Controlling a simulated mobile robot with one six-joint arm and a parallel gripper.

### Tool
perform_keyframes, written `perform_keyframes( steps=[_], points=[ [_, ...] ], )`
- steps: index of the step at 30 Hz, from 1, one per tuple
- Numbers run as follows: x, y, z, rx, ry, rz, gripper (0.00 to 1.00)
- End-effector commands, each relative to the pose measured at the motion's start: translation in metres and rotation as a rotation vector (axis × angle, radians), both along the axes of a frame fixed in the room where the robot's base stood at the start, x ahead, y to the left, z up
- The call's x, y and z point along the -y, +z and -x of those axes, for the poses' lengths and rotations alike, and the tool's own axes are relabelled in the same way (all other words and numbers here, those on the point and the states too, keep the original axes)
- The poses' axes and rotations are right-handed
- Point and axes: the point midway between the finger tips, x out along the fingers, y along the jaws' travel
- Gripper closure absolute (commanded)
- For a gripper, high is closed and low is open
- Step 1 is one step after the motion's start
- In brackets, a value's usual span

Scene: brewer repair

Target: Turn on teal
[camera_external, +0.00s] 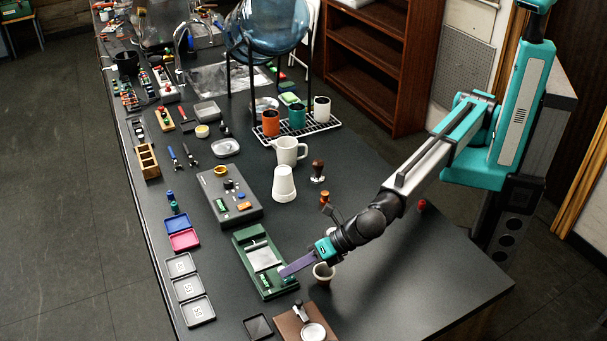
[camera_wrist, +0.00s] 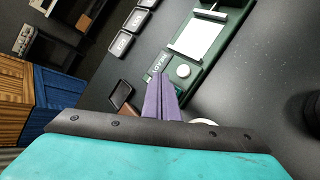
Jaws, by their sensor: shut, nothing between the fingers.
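A dark green device (camera_external: 241,240) with a pale plate on top lies on the counter. It also shows in the wrist view (camera_wrist: 225,38), with a round white knob (camera_wrist: 183,71) and a small lettered display (camera_wrist: 158,63) at its near end. My gripper (camera_external: 283,272) has purple fingers and is shut and empty. Its tips are over the near end of the device, by the knob; in the wrist view the fingertips (camera_wrist: 157,76) appear just beside the display and knob. I cannot tell whether they touch it. A teal cup (camera_external: 297,116) stands on the rack at the back.
A grey control box (camera_external: 222,213) with coloured buttons sits behind the device. Grey trays (camera_external: 187,287) lie to its left. A brown board (camera_external: 294,325) and a small cup (camera_external: 323,272) are close to my gripper. The counter's right front (camera_external: 420,270) is clear.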

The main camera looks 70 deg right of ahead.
Motion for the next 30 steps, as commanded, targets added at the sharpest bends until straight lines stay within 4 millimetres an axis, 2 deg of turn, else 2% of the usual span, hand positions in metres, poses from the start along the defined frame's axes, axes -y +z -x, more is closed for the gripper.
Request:
perform_keyframes(
  steps=[5,17,30],
  points=[
    [0.0,0.007,0.001,0.0,0.0,0.0,1.0],
    [0.001,0.007,0.001,0.0,0.0,0.0,1.0],
    [0.003,0.033,0.003,0.001,0.001,0.0,1.0]
  ],
)
